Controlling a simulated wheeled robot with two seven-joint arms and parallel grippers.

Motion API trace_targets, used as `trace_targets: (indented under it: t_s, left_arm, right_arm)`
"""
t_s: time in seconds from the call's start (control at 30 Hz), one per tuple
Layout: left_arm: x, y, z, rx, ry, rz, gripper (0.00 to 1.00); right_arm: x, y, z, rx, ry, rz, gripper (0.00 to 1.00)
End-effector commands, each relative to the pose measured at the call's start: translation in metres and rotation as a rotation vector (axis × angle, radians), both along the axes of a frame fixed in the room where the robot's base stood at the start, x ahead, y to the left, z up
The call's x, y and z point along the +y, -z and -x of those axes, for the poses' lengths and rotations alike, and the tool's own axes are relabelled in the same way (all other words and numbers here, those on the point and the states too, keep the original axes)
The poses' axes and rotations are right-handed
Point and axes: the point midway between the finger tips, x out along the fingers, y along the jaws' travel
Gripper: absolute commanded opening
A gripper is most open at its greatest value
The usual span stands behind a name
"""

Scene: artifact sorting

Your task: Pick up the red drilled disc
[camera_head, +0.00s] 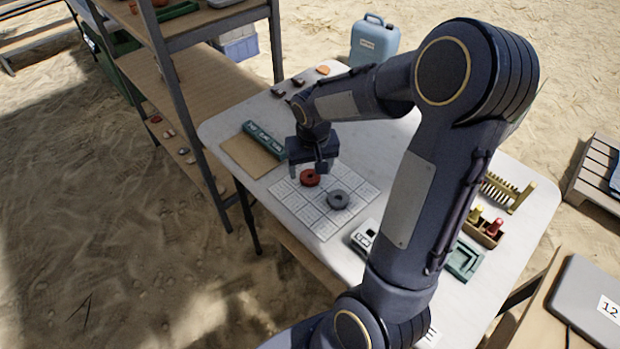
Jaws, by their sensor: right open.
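The red drilled disc (310,178) lies on a white sheet with a printed grid (322,222) on the table. It is round with a dark hole in the middle. A grey drilled disc (338,200) lies just to its right and nearer on the same sheet. My right gripper (322,170) points down beside and above the red disc, open, with its fingers close to the disc's far edge. I cannot tell if they touch it. My left gripper is out of view.
A green tray (262,139) and brown board (250,156) lie left of the gripper. A wooden box with coloured-topped pegs (484,230), a comb-like rack (508,192) and a green frame (464,262) stand at the right. A metal shelf (178,80) adjoins the table's left side.

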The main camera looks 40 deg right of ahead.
Motion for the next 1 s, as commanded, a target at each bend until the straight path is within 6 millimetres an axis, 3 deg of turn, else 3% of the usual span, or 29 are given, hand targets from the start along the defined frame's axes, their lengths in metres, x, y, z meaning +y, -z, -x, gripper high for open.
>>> trace_targets:
  t_s: [0.13,0.43,0.8,1.0]
  left_arm:
    - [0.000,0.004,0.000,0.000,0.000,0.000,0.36]
    - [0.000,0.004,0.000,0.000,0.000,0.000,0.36]
    - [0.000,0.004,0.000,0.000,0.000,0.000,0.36]
    - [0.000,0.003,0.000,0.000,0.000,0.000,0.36]
  right_arm:
    - [-0.001,0.019,-0.002,0.002,0.000,0.000,0.69]
    - [-0.001,0.022,-0.003,-0.001,0.000,0.000,0.68]
    - [-0.001,0.022,-0.003,0.000,0.000,0.000,0.21]
    - [-0.001,0.021,-0.003,-0.001,0.000,-0.001,0.21]
